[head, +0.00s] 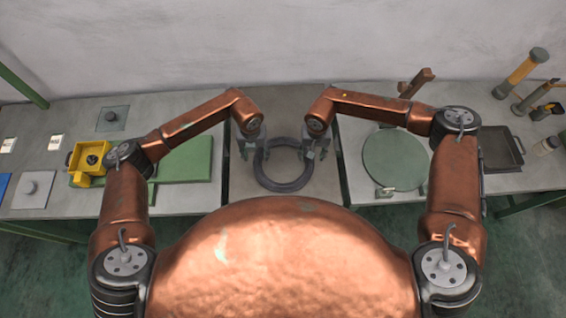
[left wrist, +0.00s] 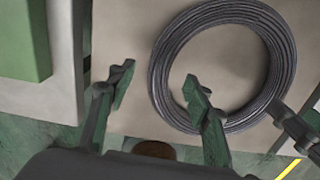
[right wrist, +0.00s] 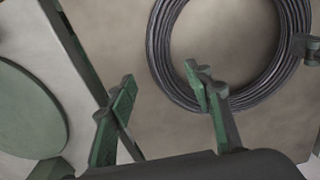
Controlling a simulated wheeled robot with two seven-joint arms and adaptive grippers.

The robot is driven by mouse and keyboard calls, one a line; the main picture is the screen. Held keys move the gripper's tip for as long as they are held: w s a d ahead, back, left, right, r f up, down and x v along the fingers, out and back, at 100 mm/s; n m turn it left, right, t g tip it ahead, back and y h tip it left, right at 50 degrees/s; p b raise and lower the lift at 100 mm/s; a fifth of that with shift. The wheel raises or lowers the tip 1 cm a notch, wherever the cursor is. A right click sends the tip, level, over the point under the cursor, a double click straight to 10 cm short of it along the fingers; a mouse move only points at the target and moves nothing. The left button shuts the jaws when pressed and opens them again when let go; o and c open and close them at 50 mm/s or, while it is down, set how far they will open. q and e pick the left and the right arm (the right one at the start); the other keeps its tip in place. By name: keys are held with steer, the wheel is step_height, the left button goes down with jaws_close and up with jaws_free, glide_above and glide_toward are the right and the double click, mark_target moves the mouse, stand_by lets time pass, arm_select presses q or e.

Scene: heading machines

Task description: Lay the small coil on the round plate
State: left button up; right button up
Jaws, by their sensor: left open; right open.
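A dark grey wire coil (head: 285,184) lies flat as a ring on the middle bench. It also fills much of the left wrist view (left wrist: 164,95) and the right wrist view (right wrist: 168,82). My left gripper (left wrist: 155,87) is open at the coil's left side, one finger outside the ring and one over its inner edge. My right gripper (right wrist: 160,88) is open at the coil's other side, its fingers likewise either side of the wire. I cannot tell whether fingers touch it. The green round plate (head: 393,160) lies flat and bare on the right bench.
A green block (head: 185,162) and a yellow bin (head: 90,160) stand on the left bench. A small pale fitting (head: 384,192) lies at the plate's front edge. A dark tray (head: 498,150) and upright yellow-handled tools (head: 520,72) are farther right. Narrow gaps separate the benches.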

mark_target(257, 161)
arm_select(q)
step_height(257, 161, down, 6)
steer(key=shift+r, duration=0.1)
arm_select(e)
step_height(257, 161, down, 6)
steer(key=shift+r, duration=0.1)
arm_select(q)
steer(key=shift+c, duration=0.5)
arm_select(e)
steer(key=shift+c, duration=0.5)
arm_select(q)
jaws_close()
arm_select(e)
jaws_close()
